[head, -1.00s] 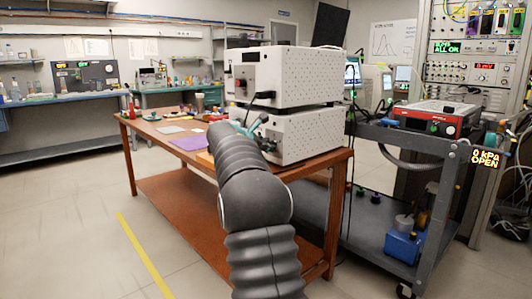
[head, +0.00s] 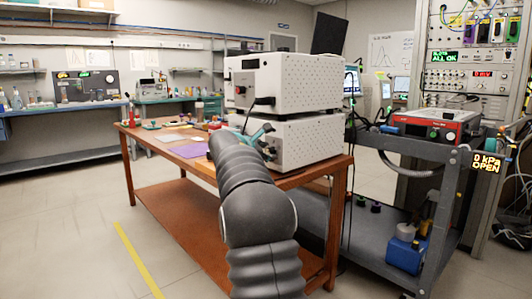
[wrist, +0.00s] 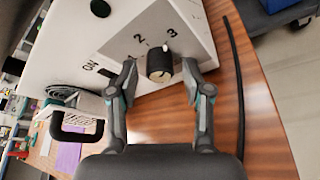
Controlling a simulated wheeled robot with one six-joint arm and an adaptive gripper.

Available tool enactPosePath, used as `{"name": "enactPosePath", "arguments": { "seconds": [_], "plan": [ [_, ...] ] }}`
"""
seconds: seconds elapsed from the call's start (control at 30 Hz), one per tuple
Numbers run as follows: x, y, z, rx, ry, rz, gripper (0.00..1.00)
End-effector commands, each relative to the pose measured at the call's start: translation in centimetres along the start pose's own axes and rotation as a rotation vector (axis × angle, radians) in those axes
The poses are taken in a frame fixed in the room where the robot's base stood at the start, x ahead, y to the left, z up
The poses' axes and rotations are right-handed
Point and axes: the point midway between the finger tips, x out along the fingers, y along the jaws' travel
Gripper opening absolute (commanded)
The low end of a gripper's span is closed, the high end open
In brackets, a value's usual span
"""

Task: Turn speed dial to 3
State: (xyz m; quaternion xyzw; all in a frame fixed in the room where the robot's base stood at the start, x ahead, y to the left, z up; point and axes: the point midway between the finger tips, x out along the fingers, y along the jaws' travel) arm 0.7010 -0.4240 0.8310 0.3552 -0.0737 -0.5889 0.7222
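The speed dial (wrist: 158,68) is a dark round knob on the grey-white panel (wrist: 115,35) of a boxy unit. The numbers 2 and 3 and the word ON are printed near it. A white mark on the knob's upper edge lies close to the 3; its exact setting is hard to tell. My gripper (wrist: 160,76) is open, with one finger on each side of the dial and small gaps visible between fingers and knob. In the head view my gripper (head: 255,133) is at the lower white box (head: 305,142), and my arm hides the dial.
A wooden table (head: 335,167) carries two stacked white boxes. A dark handle (wrist: 75,128) sticks out left of the fingers in the wrist view, and a black cable (wrist: 238,80) runs on the right. A grey cart (head: 450,165) stands close to the table's right.

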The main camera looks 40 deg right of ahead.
Motion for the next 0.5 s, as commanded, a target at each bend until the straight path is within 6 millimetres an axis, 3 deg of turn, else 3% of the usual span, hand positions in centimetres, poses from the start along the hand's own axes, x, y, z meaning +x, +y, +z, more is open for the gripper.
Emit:
{"name": "enactPosePath", "arguments": {
  "seconds": [0.33, 0.5],
  "plan": [
    [-0.3, 0.0, 0.0, 0.000, 0.000, 0.001, 0.53],
    [-2.3, 0.1, 0.0, -0.001, 0.000, 0.002, 0.53]
  ]
}}
